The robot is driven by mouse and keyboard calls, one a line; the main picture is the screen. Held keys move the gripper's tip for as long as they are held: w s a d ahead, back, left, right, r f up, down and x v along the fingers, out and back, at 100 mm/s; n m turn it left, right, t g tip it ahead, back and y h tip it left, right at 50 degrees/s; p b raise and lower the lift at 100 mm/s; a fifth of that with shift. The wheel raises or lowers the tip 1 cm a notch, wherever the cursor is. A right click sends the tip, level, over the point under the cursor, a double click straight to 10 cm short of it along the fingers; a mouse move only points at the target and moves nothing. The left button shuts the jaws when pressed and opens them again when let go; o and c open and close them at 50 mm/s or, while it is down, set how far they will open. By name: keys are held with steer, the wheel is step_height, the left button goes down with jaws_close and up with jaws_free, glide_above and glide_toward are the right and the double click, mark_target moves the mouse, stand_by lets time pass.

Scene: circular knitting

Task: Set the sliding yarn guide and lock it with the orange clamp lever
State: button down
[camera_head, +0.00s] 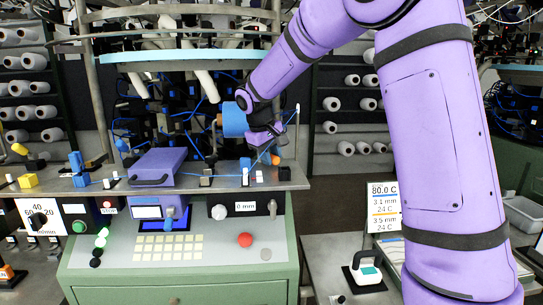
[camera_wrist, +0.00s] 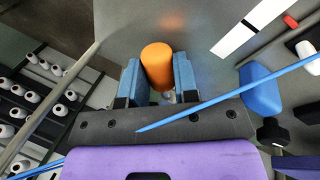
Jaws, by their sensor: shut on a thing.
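The orange clamp lever (camera_wrist: 157,65) shows as an upright-looking orange cylinder between the blue fingers of my gripper (camera_wrist: 158,84) in the wrist view. The fingers are shut on it. In the head view my gripper (camera_head: 267,148) reaches down over the right end of the grey shelf, and the orange lever (camera_head: 276,159) shows just below it. A blue block with a white post (camera_head: 245,172), perhaps the sliding yarn guide, stands left of the gripper. A blue block (camera_wrist: 261,90) also shows at the right of the wrist view. The lever's base is hidden.
A blue yarn (camera_wrist: 235,95) crosses in front of my gripper in the wrist view. A white strip with a black mark (camera_wrist: 250,28) lies on the shelf. A panel reading 0 mm (camera_head: 245,207) sits below. A purple box (camera_head: 158,166) stands left.

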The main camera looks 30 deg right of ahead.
steer(key=c, duration=0.9)
jaws_free()
steer(key=shift+o, duration=0.2)
steer(key=v, duration=1)
steer(key=shift+r, duration=0.4)
steer(key=s+r+m+t+y, duration=0.1)
steer(key=s+r+t+y, duration=0.15)
steer(key=s, duration=1.45)
steer(key=s+f+t, duration=0.1)
steer(key=s+f, duration=0.2)
steer(key=s, duration=0.6)
steer(key=s+f+m+t+y, duration=0.1)
steer(key=s+f, duration=0.2)
steer(key=s, duration=0.6)
steer(key=shift+d+m, duration=0.3)
steer(key=shift+d, duration=0.1)
